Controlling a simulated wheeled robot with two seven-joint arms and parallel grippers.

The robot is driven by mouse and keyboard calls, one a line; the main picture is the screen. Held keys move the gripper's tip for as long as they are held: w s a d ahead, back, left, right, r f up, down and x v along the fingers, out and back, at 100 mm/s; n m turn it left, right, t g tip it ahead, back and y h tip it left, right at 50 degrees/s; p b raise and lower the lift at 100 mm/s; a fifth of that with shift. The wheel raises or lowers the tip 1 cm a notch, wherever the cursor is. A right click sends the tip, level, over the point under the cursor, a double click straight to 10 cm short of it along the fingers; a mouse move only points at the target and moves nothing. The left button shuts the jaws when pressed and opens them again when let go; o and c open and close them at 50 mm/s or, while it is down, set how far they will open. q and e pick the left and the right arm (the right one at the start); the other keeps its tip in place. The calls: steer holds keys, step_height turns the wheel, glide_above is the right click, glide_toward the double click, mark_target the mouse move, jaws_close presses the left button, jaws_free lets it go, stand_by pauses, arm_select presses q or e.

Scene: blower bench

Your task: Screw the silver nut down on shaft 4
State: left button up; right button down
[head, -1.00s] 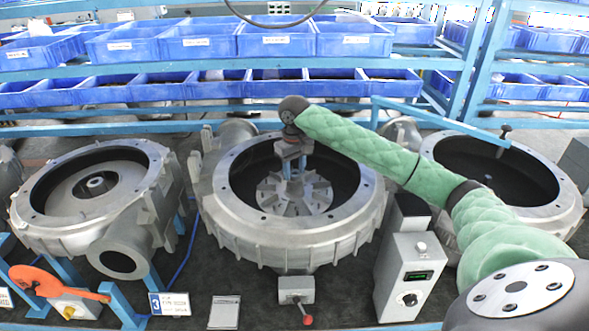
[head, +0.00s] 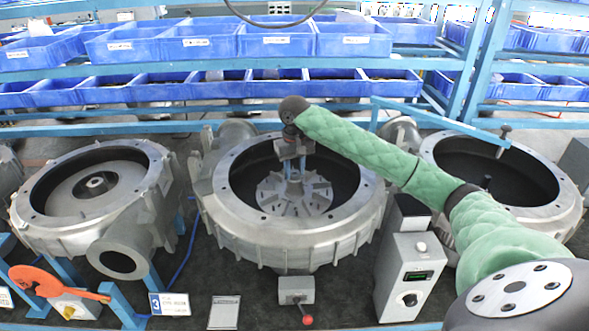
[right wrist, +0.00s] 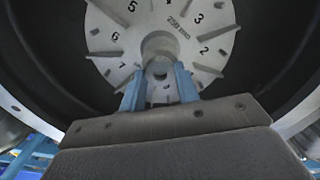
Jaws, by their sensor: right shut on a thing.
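My right gripper (head: 294,171) points down into the middle blower housing (head: 225,190), over the centre of a silver finned impeller (head: 275,196). In the right wrist view its two blue fingers (right wrist: 159,86) are shut on the silver nut (right wrist: 159,70) at the impeller's hub. The nut is small and partly hidden by the fingers. The impeller face (right wrist: 128,42) carries numbers around the hub. The shaft itself is hardly visible, and how far down the nut sits cannot be told. My left gripper is not in view.
Similar housings stand at left (head: 52,215) and right (head: 545,210). A grey control box (head: 405,275) and a small box with a red-knobbed lever (head: 296,290) stand in front. Blue bins (head: 275,40) fill the shelves behind.

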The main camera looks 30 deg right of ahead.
steer(key=m, duration=0.3)
steer(key=shift+f, duration=0.1)
steer(key=m, duration=1)
steer(key=shift+m, duration=0.4)
steer(key=m, duration=0.3)
steer(key=shift+m, duration=0.4)
steer(key=m, duration=0.4)
steer(key=shift+m, duration=0.3)
steer(key=c, duration=1.3)
jaws_free()
